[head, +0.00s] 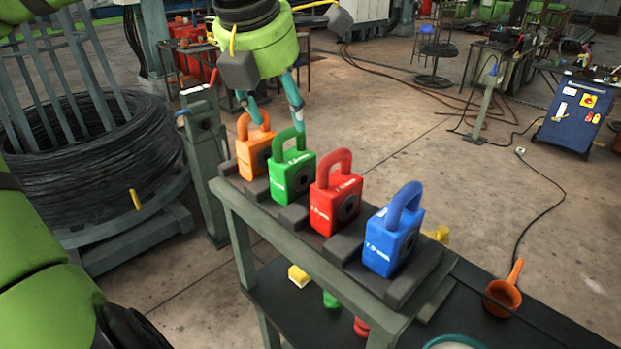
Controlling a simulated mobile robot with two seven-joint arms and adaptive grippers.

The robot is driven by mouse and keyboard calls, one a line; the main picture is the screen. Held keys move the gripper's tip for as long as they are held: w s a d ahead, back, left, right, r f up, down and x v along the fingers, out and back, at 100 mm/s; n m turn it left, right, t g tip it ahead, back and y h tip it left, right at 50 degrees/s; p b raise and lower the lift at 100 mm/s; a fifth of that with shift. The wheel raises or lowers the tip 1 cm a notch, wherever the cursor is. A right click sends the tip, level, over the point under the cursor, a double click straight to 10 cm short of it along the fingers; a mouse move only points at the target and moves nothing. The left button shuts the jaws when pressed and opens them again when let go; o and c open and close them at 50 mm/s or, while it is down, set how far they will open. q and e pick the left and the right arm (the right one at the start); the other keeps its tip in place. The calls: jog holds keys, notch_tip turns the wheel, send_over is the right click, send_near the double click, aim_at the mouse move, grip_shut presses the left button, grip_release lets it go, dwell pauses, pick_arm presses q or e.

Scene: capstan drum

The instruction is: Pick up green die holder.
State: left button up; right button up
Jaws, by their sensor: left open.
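The green die holder (292,179) is a block with a loop handle on top, second from the left in a row on a narrow grey stand. My left gripper (281,119) is open, pointing down from above. One fingertip appears at the right side of the green handle, the other to its left, by the orange handle. I cannot tell whether either touches. The orange die holder (253,158) stands just left of the green one. The red die holder (335,208) stands to its right. My right gripper is not in view.
A blue die holder (390,244) stands at the near end of the stand (240,218). A wire coil (95,150) stands at left. Floor right of the stand is largely clear.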

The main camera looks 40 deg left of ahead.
aim_at(290, 130)
pick_arm(q)
jog(key=shift+w+f, duration=0.2)
jog(key=shift+f, duration=0.15)
jog(key=p+x, duration=0.1)
jog(key=x, duration=0.1)
jog(key=p+x, duration=0.1)
jog(key=x, duration=0.1)
jog(key=a+p+x, duration=0.1)
jog(key=x, duration=0.1)
jog(key=shift+w+r+p, duration=0.25)
jog(key=shift+p, duration=0.1)
jog(key=shift+w+d+f, duration=0.1)
jog(key=shift+f, duration=0.1)
jog(key=shift+d, duration=0.15)
grip_shut()
jog(key=shift+r, duration=0.15)
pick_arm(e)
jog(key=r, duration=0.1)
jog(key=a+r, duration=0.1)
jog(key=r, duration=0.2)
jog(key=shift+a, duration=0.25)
